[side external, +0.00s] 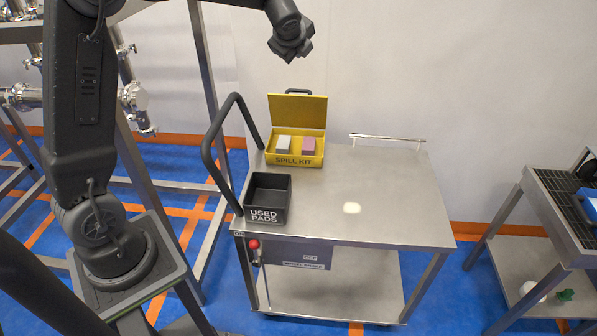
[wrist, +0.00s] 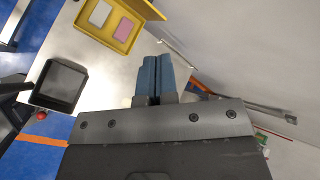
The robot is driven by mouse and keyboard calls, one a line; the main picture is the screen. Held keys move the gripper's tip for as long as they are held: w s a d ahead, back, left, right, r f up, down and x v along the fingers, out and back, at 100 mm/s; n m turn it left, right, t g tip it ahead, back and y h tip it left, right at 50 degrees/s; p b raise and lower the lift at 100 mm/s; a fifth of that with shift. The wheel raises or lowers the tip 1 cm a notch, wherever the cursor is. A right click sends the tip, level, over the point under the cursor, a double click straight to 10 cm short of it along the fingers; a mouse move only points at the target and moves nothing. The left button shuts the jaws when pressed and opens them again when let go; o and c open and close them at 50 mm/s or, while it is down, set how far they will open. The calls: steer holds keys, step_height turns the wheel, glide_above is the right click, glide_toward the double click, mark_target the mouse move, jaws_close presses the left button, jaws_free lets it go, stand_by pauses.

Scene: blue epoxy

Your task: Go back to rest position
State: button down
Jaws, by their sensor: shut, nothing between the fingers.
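My gripper (side external: 291,48) hangs high in the air near the top of the side view, above and behind the yellow spill kit and clear of the cart. In the wrist view its two blue fingers (wrist: 157,78) are together, with nothing seen between them. The yellow spill kit (side external: 295,160) stands open on the cart top, holding a white pad (side external: 283,143) and a pink pad (side external: 308,145). The black used pads bin (side external: 265,216) stands at the cart's left front and looks empty. A pale patch (side external: 351,208) lies on the steel top right of the bin.
The steel cart (side external: 400,190) has a black push handle (side external: 213,150) rising at its left and a rail (side external: 388,137) at its back. A red knob (side external: 254,245) sits below the front edge. Another cart (side external: 540,215) stands at the far right. The air around my gripper looks clear.

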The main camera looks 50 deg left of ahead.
steer(key=s+d+n+h, duration=0.2)
steer(key=s+d+n, duration=0.3)
steer(key=s, duration=0.5)
steer(key=s+d+f+n+g+h, duration=0.1)
steer(key=s+d+n+h, duration=0.1)
steer(key=s+d+n, duration=0.4)
steer(key=s+d+n+h, duration=0.2)
steer(key=s+d+n, duration=0.3)
steer(key=s, duration=1.1)
steer(key=d, duration=0.2)
steer(key=shift+d+f+g+h, duration=0.25)
steer(key=shift+d+g+h, duration=0.05)
steer(key=shift+d, duration=0.05)
